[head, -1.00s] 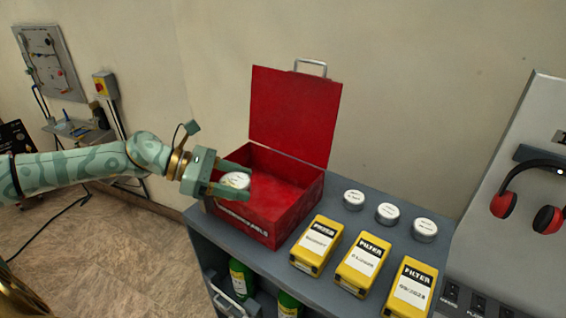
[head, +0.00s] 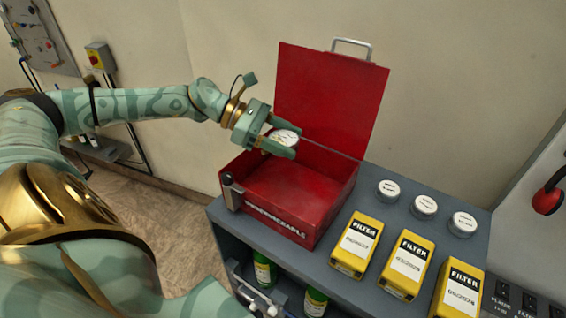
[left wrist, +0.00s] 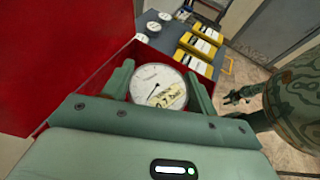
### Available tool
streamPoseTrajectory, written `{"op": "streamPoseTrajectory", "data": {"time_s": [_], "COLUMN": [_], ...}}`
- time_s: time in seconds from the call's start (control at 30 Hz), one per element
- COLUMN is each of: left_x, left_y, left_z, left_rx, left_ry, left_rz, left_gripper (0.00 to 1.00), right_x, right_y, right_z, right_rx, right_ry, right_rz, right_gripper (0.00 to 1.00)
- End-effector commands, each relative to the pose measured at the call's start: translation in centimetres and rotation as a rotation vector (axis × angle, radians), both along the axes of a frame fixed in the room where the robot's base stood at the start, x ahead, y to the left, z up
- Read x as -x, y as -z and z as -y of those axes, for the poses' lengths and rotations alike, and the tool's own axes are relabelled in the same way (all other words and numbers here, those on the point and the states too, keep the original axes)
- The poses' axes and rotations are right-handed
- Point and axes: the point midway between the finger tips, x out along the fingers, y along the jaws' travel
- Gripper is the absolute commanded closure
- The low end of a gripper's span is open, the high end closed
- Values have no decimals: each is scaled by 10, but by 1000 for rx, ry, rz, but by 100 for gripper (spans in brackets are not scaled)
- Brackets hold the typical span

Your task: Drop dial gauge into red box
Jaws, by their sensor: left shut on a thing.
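The dial gauge (head: 283,138) is round with a white face. My left gripper (head: 282,140) is shut on it and holds it above the back left part of the open red box (head: 268,222). In the left wrist view the gauge (left wrist: 158,86) sits between the two fingers, its needle and a yellowish label showing. The red box stands on the grey cabinet with its lid (head: 330,97) raised, and the part of its inside that I see is empty. My right gripper does not clearly show in the head view; a gripper at the right of the left wrist view (left wrist: 236,98) looks small and its jaws are unclear.
Yellow filter boxes (head: 407,265) and round white-topped tins (head: 424,205) stand on the grey cabinet top (head: 335,283) right of the red box. Green bottles (head: 264,270) are on the shelf below. Red ear defenders (head: 548,198) hang at the far right.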

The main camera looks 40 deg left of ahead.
Motion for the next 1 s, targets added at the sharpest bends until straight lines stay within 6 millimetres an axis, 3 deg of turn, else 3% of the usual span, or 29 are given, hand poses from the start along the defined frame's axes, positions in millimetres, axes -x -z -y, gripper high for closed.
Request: {"op": "streamPoseTrajectory", "data": {"time_s": [0.33, 0.37, 0.43, 0.77, 1.0], "left_x": [0, 0, 0, 1, 17], "left_y": [7, 7, 7, 8, -3], "left_z": [0, 0, 0, -3, -32], "left_rx": [0, 0, 0, -1, -10], "left_ry": [-1, 0, 0, -1, -1], "left_rz": [2, 1, 1, -1, -7], "left_gripper": [71, 34, 17, 17, 17], "right_x": [0, 0, 0, 0, 0], "right_y": [3, 3, 2, 4, 16], "right_z": [-16, -16, -15, -10, -6], "right_rx": [-20, -20, -19, -13, -8], "right_ry": [1, 1, 0, -2, -2], "right_rz": [1, 1, 0, 0, -1], "right_gripper": [64, 64, 64, 64, 64]}}
